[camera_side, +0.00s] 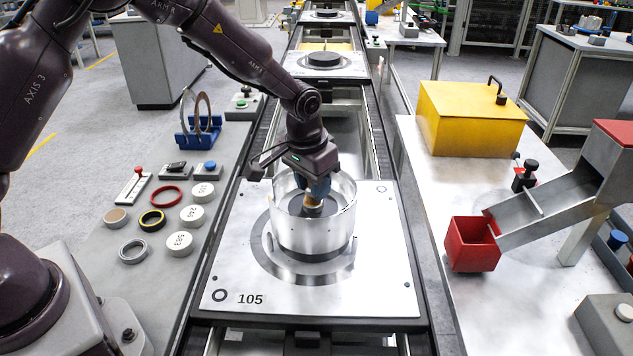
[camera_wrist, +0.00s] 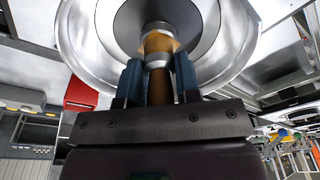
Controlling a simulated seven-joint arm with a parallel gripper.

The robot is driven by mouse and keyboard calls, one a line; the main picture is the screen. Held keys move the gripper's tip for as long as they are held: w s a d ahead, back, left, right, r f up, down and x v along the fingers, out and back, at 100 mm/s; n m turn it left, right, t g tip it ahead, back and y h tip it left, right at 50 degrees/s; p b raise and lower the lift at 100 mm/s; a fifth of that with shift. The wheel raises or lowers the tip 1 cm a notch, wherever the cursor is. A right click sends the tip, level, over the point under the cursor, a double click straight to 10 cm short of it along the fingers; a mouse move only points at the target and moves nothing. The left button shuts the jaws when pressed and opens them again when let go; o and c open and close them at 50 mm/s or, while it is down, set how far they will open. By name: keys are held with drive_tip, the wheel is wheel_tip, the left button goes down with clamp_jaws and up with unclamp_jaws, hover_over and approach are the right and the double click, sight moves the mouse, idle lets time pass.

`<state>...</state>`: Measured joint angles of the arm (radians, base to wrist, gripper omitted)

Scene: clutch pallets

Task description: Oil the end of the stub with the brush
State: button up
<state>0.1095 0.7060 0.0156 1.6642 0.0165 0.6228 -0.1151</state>
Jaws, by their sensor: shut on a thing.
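My gripper (camera_side: 316,188) points down into the open top of a shiny metal drum (camera_side: 290,235) on pallet 105. Its blue fingers (camera_wrist: 156,80) are shut on the brush (camera_wrist: 160,88), which has an orange-brown handle, a metal band and tan bristles. The bristles (camera_wrist: 158,43) point down into the drum, at the stub (camera_wrist: 158,27) in its middle. The bristles overlap the stub's end in the wrist view; whether they touch it I cannot tell. In the side view the brush (camera_side: 313,202) is partly hidden by the fingers and the drum wall.
The drum wall surrounds the fingers closely. Left bench: rings (camera_side: 167,196), white numbered discs (camera_side: 180,243) and a blue rack (camera_side: 198,132). Right bench: a yellow box (camera_side: 470,120), a red bin (camera_side: 472,250) and a metal chute (camera_side: 545,208). The pallet plate (camera_side: 330,300) is clear in front.

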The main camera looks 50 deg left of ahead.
drive_tip(key=shift+s+a, duration=0.4)
drive_tip(key=shift+r, duration=3)
drive_tip(key=shift+r, duration=1.5)
